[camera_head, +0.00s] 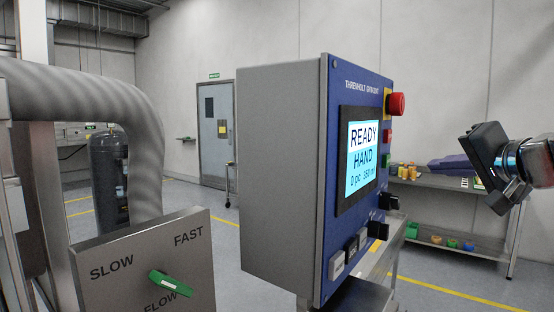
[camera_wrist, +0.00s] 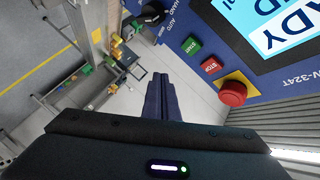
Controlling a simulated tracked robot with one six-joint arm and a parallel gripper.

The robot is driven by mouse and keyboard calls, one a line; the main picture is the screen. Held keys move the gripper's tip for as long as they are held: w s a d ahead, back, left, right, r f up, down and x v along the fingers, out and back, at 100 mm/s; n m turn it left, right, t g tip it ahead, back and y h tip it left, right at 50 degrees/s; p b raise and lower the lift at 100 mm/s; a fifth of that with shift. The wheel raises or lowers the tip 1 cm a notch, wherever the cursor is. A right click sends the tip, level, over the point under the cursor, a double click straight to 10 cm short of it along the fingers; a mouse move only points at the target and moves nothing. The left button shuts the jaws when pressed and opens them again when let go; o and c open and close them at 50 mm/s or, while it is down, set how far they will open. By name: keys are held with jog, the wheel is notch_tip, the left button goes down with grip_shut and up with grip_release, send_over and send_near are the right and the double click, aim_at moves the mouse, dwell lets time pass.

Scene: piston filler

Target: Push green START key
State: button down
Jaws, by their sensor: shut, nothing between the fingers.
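The green START key (camera_wrist: 192,45) is on the blue panel face (camera_wrist: 195,20) in the wrist view, above and right of my fingertips. In the head view the green key (camera_head: 387,160) shows edge-on at the panel's right side, below a red key (camera_head: 388,135). My gripper (camera_wrist: 160,77) is shut and empty, its fingers together. In the head view my gripper (camera_head: 484,148) is to the right of the panel, with a clear gap between them. The fingers are not touching the key.
The red STOP key (camera_wrist: 211,66) and red mushroom button (camera_wrist: 233,93) are close to START. A black AUTO/HAND selector (camera_wrist: 152,12) is on its other side. The display (camera_head: 363,158) reads READY HAND. A shelf (camera_head: 460,240) with bins stands behind.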

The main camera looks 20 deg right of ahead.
aim_at(388, 161)
jog(key=w+a, duration=0.4)
jog(key=w, duration=0.1)
dwell(0.3)
dwell(1.9)
jog(key=shift+w+a, duration=0.1)
jog(key=shift+w, duration=0.1)
jog(key=shift+w+a, duration=0.15)
jog(key=shift+w, duration=0.05)
